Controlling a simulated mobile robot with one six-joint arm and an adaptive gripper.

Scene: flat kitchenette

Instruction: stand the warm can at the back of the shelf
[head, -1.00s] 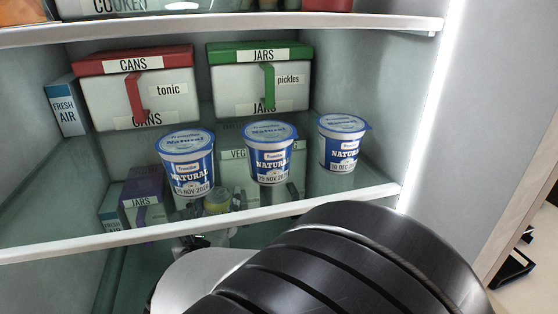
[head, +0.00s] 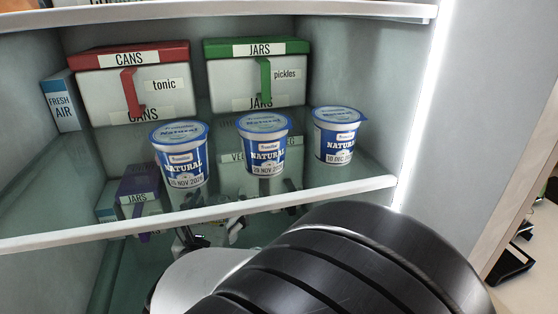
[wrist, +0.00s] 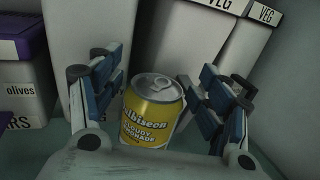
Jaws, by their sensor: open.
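A yellow lemonade can (wrist: 152,108) stands upright in the wrist view, its silver lid facing up. My gripper (wrist: 150,75) is open, with one blue-padded finger on each side of the can. I see no clear grip on it. Whether a pad touches it is hard to tell. In the head view my gripper (head: 212,232) is partly visible below the front edge of the glass shelf (head: 300,202), largely hidden by my arm. The can is not distinguishable there. The picture does not show whether it is warm.
White VEG boxes (wrist: 247,50) stand close behind the can. A purple-lidded olives box (wrist: 22,85) is at left. On the glass shelf above stand three yogurt tubs (head: 263,145), a red-lidded CANS box (head: 133,90), a green-lidded JARS box (head: 257,78) and a FRESH AIR carton (head: 61,104).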

